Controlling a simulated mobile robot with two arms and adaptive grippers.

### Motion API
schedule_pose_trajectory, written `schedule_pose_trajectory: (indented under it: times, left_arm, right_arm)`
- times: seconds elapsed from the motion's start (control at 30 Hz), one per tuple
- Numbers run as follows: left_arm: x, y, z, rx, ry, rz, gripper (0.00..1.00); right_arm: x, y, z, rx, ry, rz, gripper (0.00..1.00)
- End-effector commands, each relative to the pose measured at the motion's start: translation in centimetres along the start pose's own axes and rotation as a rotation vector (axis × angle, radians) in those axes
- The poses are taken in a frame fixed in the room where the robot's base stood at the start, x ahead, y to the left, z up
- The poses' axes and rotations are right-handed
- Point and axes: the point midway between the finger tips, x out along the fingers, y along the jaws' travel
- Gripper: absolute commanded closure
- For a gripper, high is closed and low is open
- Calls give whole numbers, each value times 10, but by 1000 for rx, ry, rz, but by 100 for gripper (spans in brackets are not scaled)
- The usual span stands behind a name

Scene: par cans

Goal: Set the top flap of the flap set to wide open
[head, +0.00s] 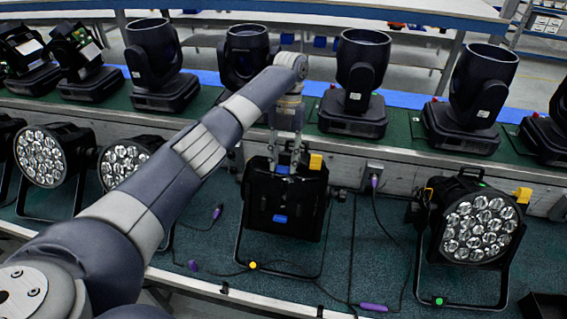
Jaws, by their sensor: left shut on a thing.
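The flap set (301,222) is a black square unit of dark flaps on a stand in the middle of the lower bench. A yellow tab (315,161) shows at its upper right and a blue tab (280,218) on its front. My left arm reaches in from the lower left, and its gripper (284,168) points down at the top edge of the flap set. It is shut on the top flap (262,166), as far as I can tell. The gripper partly hides this flap, so its exact angle is unclear. My right gripper is not in view.
A par can (478,228) with a yellow tab stands at right. More par cans (43,156) stand at left, one partly behind my arm. Moving-head lights (361,82) line the raised shelf behind. Cables with purple plugs (373,307) lie on the green bench top (345,235).

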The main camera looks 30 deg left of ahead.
Motion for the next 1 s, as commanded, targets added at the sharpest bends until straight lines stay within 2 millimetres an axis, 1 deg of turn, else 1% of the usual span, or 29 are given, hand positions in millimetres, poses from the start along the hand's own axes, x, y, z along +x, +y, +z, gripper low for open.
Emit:
schedule_pose_trajectory:
  times: [0.1,0.4,1.0]
  left_arm:
    - [2,-1,2,1,24,0,91]
    - [0,-2,5,2,67,-2,91]
    - [0,-1,5,2,85,0,91]
  right_arm:
    - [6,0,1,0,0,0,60]
    - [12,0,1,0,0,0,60]
    - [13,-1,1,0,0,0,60]
